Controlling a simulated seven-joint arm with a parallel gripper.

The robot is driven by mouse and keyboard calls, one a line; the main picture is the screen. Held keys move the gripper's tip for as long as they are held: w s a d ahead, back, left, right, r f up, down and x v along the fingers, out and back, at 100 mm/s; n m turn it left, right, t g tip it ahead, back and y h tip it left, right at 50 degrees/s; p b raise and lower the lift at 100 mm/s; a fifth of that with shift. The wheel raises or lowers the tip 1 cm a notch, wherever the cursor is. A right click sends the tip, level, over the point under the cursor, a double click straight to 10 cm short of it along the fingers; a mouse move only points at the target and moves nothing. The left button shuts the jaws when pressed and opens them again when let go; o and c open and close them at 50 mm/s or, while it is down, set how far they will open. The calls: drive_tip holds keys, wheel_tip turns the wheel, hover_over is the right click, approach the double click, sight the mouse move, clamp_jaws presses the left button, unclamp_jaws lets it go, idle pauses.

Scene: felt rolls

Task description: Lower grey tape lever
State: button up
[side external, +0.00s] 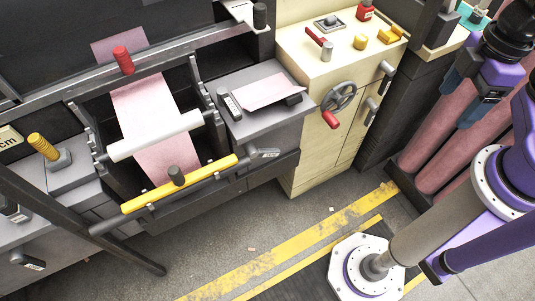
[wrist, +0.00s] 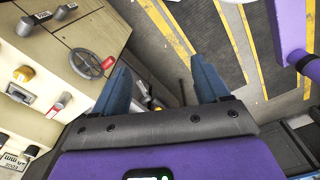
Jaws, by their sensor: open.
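I cannot tell for certain which part is the grey tape lever. Two grey handles, an upper one (side external: 387,70) and a lower one (side external: 371,110), stand out from the front of the cream cabinet (side external: 309,166). Grey handles also show at the upper left of the wrist view (wrist: 66,11). My gripper (side external: 459,104) is at the upper right of the side view, right of the cabinet and apart from its handles. In the wrist view my gripper (wrist: 160,66) has its two blue fingers wide apart, with nothing held between them.
A handwheel (side external: 338,97) with a red knob sticks out from the cabinet. Pink felt rolls (side external: 420,150) stand behind my gripper. A yellow bar (side external: 195,181) crosses the roller machine at left. The yellow-striped floor (side external: 300,240) is mostly clear in front.

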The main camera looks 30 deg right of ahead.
drive_tip(key=shift+c, duration=0.3)
drive_tip(key=c, duration=0.3)
drive_tip(key=w+a+f+n+t+h, duration=0.35)
drive_tip(key=w+a+f+n, duration=0.4)
drive_tip(key=a, duration=0.25)
drive_tip(key=w+a+f+n+t+h, duration=0.2)
drive_tip(key=w+a+f+n+h, duration=0.3)
drive_tip(key=w+a+f+n, duration=0.3)
drive_tip(key=shift+c, duration=0.2)
drive_tip(key=w+a+f+n+t, duration=0.2)
drive_tip(key=a+f+n+t, duration=0.35)
drive_tip(key=a+f, duration=0.3)
drive_tip(key=n+t+y, duration=0.3)
drive_tip(key=n+t, duration=0.1)
drive_tip(key=n, duration=0.6)
approach(270, 155)
drive_tip(key=x, duration=1.1)
drive_tip(key=shift+w, duration=0.15)
